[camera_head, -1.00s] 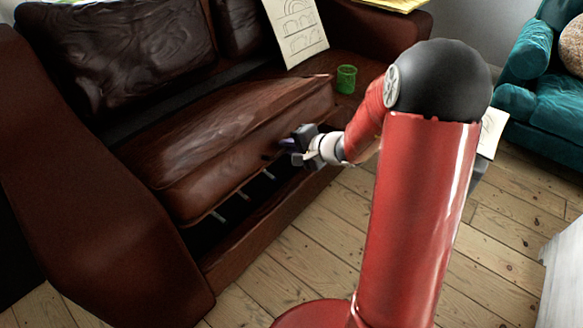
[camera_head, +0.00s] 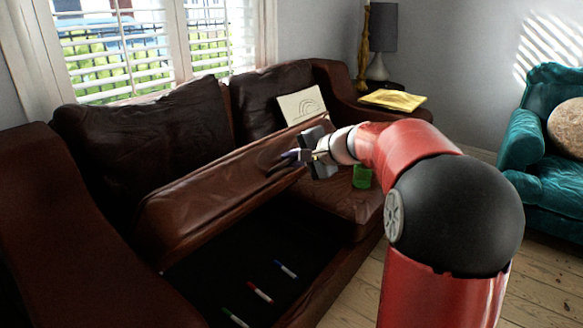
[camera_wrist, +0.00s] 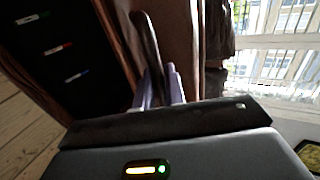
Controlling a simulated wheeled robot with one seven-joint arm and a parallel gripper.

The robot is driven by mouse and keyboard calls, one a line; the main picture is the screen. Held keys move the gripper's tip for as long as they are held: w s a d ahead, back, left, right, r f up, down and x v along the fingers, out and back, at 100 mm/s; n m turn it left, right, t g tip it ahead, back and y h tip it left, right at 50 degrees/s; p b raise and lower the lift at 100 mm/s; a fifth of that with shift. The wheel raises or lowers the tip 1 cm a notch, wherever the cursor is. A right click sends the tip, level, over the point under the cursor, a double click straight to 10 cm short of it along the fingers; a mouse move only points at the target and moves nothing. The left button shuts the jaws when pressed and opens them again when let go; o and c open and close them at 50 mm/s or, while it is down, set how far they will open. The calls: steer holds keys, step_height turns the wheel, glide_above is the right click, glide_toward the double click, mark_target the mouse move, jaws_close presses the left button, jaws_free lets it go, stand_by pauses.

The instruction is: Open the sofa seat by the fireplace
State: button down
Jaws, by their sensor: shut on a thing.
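The brown leather sofa (camera_head: 340,92) stands below the window. Its left seat (camera_head: 215,180) is tilted up steeply, its front edge raised toward the back cushions. The dark storage space (camera_head: 225,262) under it is uncovered. My gripper (camera_head: 290,158) is at the raised edge of the seat, near its right end. In the wrist view my gripper (camera_wrist: 158,88) is shut on a dark curved handle-like piece (camera_wrist: 147,42) on the brown seat (camera_wrist: 182,45). No fireplace shows.
Several markers lie in the storage space, one red (camera_head: 261,292). A green cup (camera_head: 362,176) and a drawing sheet (camera_head: 302,105) are on the right side of the sofa. A teal armchair (camera_head: 540,150) stands at right.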

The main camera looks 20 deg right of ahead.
steer(key=shift+a+f, duration=0.1)
steer(key=c, duration=1.6)
jaws_free()
steer(key=v, duration=0.7)
steer(key=shift+s+d+r+b, duration=0.2)
steer(key=shift+s+b, duration=0.05)
steer(key=shift+b, duration=0.15)
